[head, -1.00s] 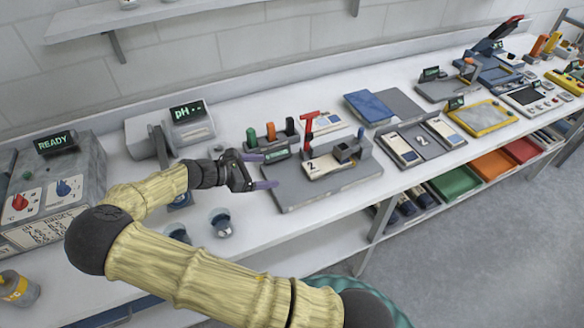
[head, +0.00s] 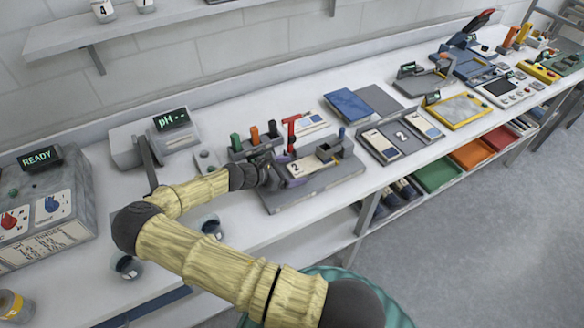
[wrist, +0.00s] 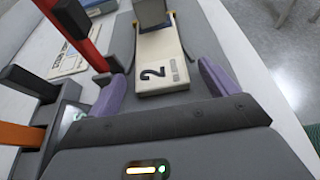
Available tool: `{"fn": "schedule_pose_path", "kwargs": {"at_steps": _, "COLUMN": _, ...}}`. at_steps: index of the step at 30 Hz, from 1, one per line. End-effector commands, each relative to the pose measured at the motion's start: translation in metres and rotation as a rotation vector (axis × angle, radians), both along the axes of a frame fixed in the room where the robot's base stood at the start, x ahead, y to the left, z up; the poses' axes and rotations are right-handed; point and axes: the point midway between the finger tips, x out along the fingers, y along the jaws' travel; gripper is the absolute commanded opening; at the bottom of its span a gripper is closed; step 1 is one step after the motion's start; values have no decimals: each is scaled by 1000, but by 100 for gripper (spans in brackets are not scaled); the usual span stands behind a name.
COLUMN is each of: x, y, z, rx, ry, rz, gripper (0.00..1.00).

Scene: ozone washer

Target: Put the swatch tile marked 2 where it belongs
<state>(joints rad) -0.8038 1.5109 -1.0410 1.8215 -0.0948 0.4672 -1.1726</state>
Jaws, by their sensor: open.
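The cream swatch tile marked 2 (head: 311,168) lies flat on a grey fixture board (head: 318,190), its far end under a grey block (head: 331,149). It also shows in the wrist view (wrist: 165,60). My gripper (head: 284,174) is open at the tile's near end. In the wrist view its purple fingers (wrist: 160,76) stand one on each side of that end, with gaps visible. A dark tray (head: 390,157) to the right holds swatch tiles in its left slot (head: 380,143) and right slot (head: 425,125). Its middle slot, marked 2 (head: 402,136), is empty.
A red upright lever (head: 291,132) stands just left of the tile. A rack with green, orange and dark handles (head: 254,135) is close behind my gripper. A blue plate (head: 349,104) lies behind the tray. A pH meter (head: 172,127) stands further left.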

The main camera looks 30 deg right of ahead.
Motion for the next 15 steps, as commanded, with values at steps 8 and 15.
{"fn": "schedule_pose_path", "kwargs": {"at_steps": 8, "x": 0, "y": -7, "z": -3, "rx": 1, "ry": -1, "rz": 0, "gripper": 85}}
{"fn": "schedule_pose_path", "kwargs": {"at_steps": 15, "x": 0, "y": -7, "z": -3, "rx": 0, "ry": -1, "rz": 0, "gripper": 60}}
